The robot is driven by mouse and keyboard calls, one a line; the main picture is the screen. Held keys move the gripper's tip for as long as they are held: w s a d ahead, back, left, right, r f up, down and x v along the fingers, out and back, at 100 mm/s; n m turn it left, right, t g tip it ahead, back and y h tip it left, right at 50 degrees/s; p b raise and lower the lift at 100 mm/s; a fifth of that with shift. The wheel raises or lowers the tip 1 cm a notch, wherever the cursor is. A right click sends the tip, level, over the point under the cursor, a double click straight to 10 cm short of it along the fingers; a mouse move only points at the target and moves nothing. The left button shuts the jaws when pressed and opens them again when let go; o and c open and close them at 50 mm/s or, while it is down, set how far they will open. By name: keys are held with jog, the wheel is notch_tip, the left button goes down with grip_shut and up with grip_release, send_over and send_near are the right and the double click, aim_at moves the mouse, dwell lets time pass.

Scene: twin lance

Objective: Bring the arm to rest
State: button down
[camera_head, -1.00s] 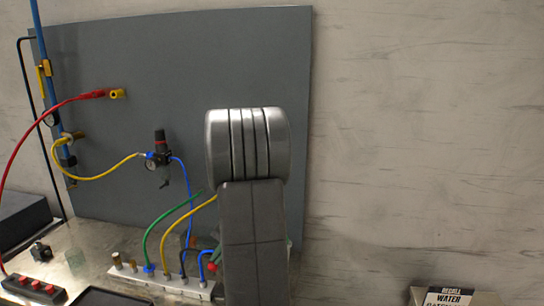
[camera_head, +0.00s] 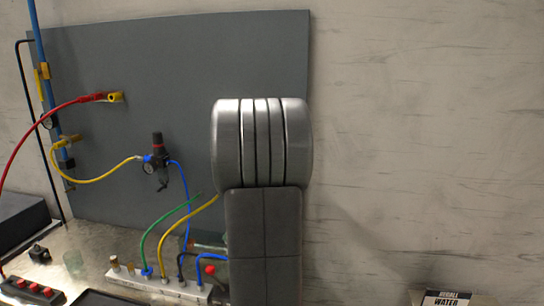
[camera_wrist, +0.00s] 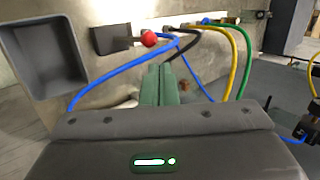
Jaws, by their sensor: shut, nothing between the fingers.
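My arm (camera_head: 264,230) rises in the right-middle of the head view, its dark link topped by a grey ribbed joint. A red ball-shaped knob (camera_wrist: 149,38) and hoses lie beyond the fingertips. I cannot tell how far the fingers are from them.
A grey panel (camera_head: 190,60) stands behind the bench (camera_head: 90,245), carrying a regulator (camera_head: 158,160). Yellow, green and blue hoses run to a white manifold (camera_head: 150,284). A grey bin (camera_wrist: 42,55) is at left in the wrist view. A labelled box (camera_head: 446,298) sits at lower right.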

jog(key=v, duration=0.4)
jog(key=b, duration=0.2)
send_near(210, 266)
jog(key=x, duration=0.4)
jog(key=d+x, duration=0.1)
jog(key=x, duration=0.1)
jog(key=shift+a+f, duration=0.15)
jog(key=shift+f, duration=0.45)
jog(key=shift+w+a+r+p, duration=0.1)
jog(key=shift+a+r+p, duration=0.25)
jog(key=shift+a+p, duration=0.35)
jog(key=shift+d+r+p, duration=0.25)
jog(key=shift+d+p, duration=0.05)
jog(key=d+r+y+b, duration=0.1)
jog(key=d+r+b, duration=0.1)
jog(key=d+r, duration=0.2)
jog(key=s+d+r+y+b, duration=0.1)
jog(key=d+r+b, duration=0.1)
jog(key=d, duration=0.8)
jog(key=shift+s+d+r+y, duration=0.15)
jog(key=shift+d+r+y, duration=0.2)
jog(key=shift+r, duration=0.55)
